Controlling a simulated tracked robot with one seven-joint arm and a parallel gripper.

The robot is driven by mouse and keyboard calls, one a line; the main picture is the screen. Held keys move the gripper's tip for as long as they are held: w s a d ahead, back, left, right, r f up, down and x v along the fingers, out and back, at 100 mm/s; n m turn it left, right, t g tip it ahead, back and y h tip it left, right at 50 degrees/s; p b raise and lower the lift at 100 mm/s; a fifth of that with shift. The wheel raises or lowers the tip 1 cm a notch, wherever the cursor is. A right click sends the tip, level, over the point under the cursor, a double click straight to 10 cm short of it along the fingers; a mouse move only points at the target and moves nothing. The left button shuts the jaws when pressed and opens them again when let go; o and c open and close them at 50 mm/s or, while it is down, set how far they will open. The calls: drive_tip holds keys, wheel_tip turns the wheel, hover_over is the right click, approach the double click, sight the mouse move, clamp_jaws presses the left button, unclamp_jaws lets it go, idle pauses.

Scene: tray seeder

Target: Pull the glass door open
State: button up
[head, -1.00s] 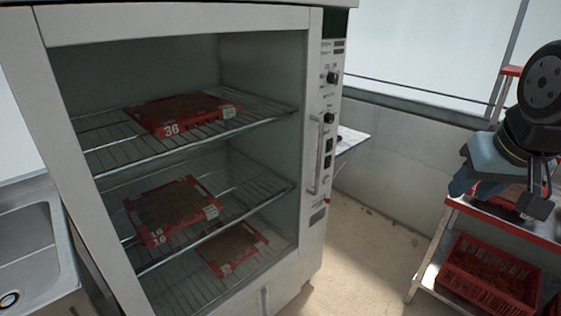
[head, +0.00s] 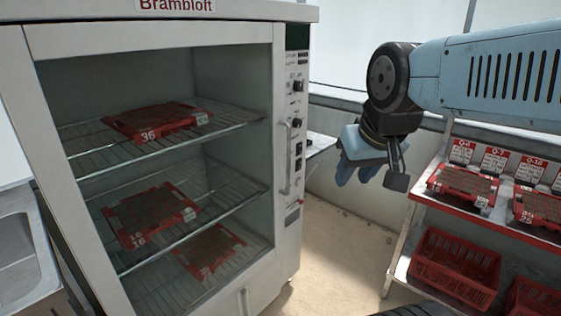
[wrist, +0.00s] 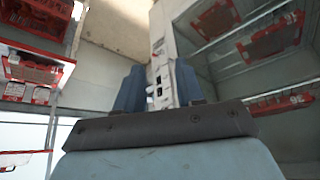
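The glass door (head: 165,160) fronts a white cabinet and appears shut, with wire shelves and red trays visible through it. A vertical pale bar handle (head: 288,157) stands at the door's right side, beside the control panel. My gripper (head: 358,173), with blue fingers, is in the air to the right of the handle and apart from it. In the wrist view my gripper's two fingers (wrist: 158,85) are spread with nothing held between them. The panel strip (wrist: 158,70) shows beyond and between them, and the trays behind the glass show at the right.
A metal rack (head: 405,235) with red trays and crates stands at the right, below my arm. A sink (head: 25,255) is at the left. A small white shelf (head: 320,145) lies behind the cabinet's right side. The floor (head: 335,240) between cabinet and rack is clear.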

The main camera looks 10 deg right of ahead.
drive_tip(key=w+f+t, duration=0.2)
drive_tip(key=w, duration=0.6)
drive_tip(key=w+f+t, duration=0.1)
drive_tip(key=w+f, duration=0.1)
drive_tip(key=w, duration=0.6)
drive_tip(key=t, duration=0.6)
approach(289, 161)
drive_tip(key=s+d+r, duration=0.1)
drive_tip(key=s+r, duration=0.4)
drive_tip(key=s, duration=0.1)
wheel_tip(289, 161, down, 8)
drive_tip(key=w+t, duration=0.3)
drive_tip(key=shift+y, duration=0.3)
drive_tip(key=w, duration=0.8)
drive_tip(key=w+a, duration=0.1)
drive_tip(key=w, duration=0.4)
drive_tip(key=shift+w+r, duration=0.15)
clamp_jaws()
drive_tip(key=shift+d, duration=0.1)
